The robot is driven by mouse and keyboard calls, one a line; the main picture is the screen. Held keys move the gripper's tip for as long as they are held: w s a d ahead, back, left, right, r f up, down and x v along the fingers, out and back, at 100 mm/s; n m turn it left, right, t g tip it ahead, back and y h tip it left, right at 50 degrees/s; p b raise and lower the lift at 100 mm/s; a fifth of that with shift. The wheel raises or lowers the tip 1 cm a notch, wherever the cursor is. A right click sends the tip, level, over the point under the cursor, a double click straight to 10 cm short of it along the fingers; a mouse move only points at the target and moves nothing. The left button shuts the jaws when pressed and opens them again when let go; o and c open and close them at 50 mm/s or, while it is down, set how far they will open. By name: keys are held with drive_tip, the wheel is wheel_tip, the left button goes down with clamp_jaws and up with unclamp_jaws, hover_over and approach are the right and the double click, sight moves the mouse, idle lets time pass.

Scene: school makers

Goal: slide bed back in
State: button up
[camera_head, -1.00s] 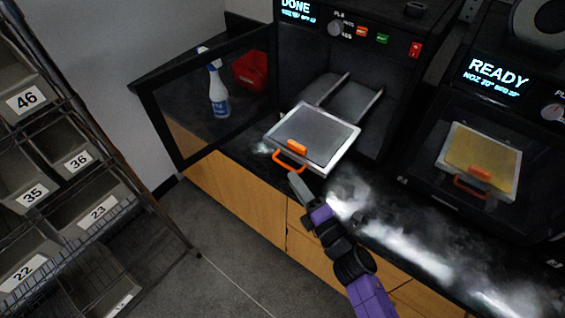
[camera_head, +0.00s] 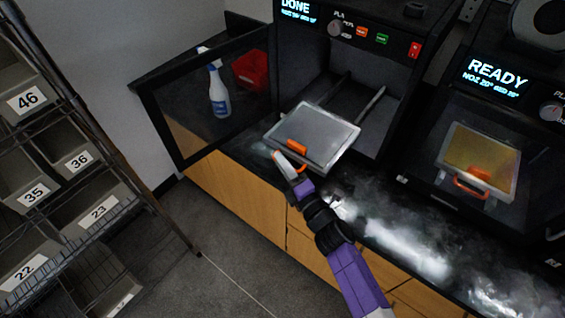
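The grey print bed (camera_head: 335,133) is pulled out of the left printer (camera_head: 375,80), whose screen reads DONE. The bed sits in front of the open chamber, over the counter's front edge, with two rails (camera_head: 372,104) running back inside. An orange block (camera_head: 297,147) lies near its front edge. The orange front handle (camera_head: 277,156) is mostly hidden by my gripper (camera_head: 285,165). My gripper reaches in from the lower right, its grey fingers at the handle. I cannot tell whether the fingers are closed on it.
The left printer's door (camera_head: 180,158) stands open to the left, near a spray bottle (camera_head: 218,92) and red bin (camera_head: 250,70). A second printer (camera_head: 490,75) reading READY stands right, with its bed (camera_head: 478,150) and orange handle. A bin rack (camera_head: 90,160) stands left; floor between is clear.

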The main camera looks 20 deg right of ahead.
sight(319, 126)
clamp_jaws()
idle(1.1)
drive_tip(key=shift+w+d, duration=0.25)
drive_tip(key=shift+d, duration=0.2)
drive_tip(key=w+d, duration=0.3)
drive_tip(key=d, duration=0.2)
drive_tip(key=w+d+b, duration=0.1)
drive_tip(key=w+d, duration=0.2)
drive_tip(key=d, duration=0.2)
drive_tip(key=w+d+b, duration=0.1)
drive_tip(key=w+d, duration=0.2)
drive_tip(key=d, duration=0.2)
drive_tip(key=shift+w, duration=0.25)
drive_tip(key=shift+o, duration=2.4)
unclamp_jaws()
drive_tip(key=shift+s, duration=0.15)
